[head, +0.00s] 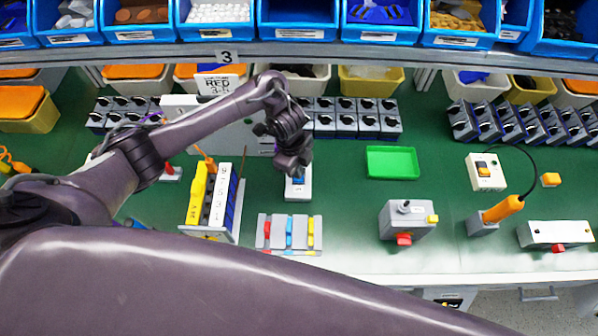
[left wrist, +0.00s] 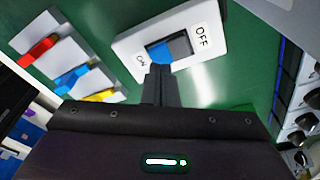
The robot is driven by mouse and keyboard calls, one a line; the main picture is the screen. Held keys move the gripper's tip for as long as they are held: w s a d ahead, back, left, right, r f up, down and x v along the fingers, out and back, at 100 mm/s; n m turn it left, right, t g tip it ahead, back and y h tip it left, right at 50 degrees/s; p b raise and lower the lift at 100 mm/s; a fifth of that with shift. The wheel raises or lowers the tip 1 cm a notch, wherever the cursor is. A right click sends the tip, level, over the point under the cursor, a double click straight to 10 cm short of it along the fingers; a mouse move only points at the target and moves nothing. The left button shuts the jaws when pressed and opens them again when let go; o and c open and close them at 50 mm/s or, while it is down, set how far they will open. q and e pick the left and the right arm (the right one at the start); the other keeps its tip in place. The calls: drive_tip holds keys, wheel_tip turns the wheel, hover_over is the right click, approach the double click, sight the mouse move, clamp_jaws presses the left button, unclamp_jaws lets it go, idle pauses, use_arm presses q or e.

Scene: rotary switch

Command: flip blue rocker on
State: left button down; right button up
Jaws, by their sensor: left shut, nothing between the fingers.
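The blue rocker (head: 298,181) sits in a small white switch box (head: 298,193) on the green bench, partly hidden in the head view by my left gripper (head: 293,171). In the left wrist view the white plate carries ON and OFF labels; the rocker's blue part (left wrist: 159,54) lies toward ON and a dark grey part toward OFF. My left gripper (left wrist: 160,75) is shut and empty, its fingertips at the blue part near the ON label. Whether they press on it I cannot tell. My right gripper is not in view.
A panel with red, blue and yellow switches (head: 290,249) lies just in front of the switch box. A rack with yellow and blue parts (head: 212,200) stands to the left. A green tray (head: 392,148) lies right. Grey boxes line the back.

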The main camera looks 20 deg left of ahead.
use_arm(q)
drive_tip(key=shift+f, duration=0.2)
idle(0.5)
drive_tip(key=shift+f+b, duration=0.65)
drive_tip(key=shift+f, duration=0.05)
drive_tip(key=shift+r, duration=0.1)
wheel_tip(320, 180, up, 7)
drive_tip(key=p, duration=0.7)
idle(0.3)
idle(0.5)
